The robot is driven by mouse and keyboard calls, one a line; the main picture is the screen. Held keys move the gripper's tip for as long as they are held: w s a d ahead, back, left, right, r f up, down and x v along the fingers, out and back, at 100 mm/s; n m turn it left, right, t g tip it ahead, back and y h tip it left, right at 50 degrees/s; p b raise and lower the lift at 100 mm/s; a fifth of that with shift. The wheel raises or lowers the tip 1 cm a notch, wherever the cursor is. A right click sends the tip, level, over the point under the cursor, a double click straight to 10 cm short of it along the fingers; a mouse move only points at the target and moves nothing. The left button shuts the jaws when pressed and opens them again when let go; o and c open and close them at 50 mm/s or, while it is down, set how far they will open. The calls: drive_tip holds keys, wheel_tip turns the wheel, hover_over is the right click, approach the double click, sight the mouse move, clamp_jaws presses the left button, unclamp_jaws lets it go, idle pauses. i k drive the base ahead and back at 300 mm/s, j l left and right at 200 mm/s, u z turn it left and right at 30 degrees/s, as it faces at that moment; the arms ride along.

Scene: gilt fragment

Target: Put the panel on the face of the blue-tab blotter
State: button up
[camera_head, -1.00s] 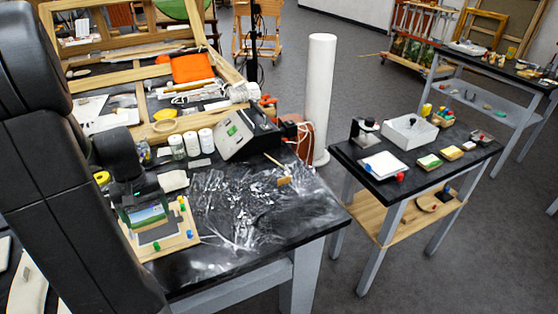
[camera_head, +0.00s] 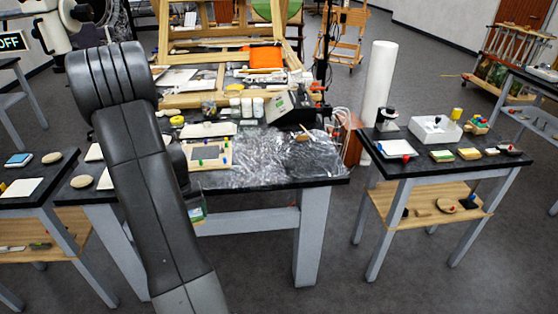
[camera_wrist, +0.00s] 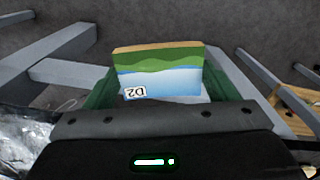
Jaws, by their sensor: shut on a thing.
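The panel (camera_wrist: 165,82) is a small board painted with green hills, pale blue below and a "D2" label, upside down in the wrist view. My gripper (camera_wrist: 158,92) is shut on it, with green fingers at either side. In the head view the panel (camera_head: 197,214) shows only in part at my gripper (camera_head: 194,203), in front of the main table's edge and clear of it. Flat white pads lie on the tables; one at the far left (camera_head: 22,188) has a yellow tab, and one on the right table (camera_head: 393,148) has a red tab.
The main table (camera_head: 300,172) holds a tan board (camera_head: 211,154) with coloured pegs, jars and crumpled clear film. The right table (camera_head: 410,165) carries a white box (camera_head: 435,128) and small blocks. My arm hides part of the left side. Grey floor is free between the tables.

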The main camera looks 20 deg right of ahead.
sight(396, 148)
drive_tip(key=l, duration=0.55)
drive_tip(key=k+l, duration=0.15)
drive_tip(key=l, duration=0.95)
drive_tip(key=k, duration=0.05)
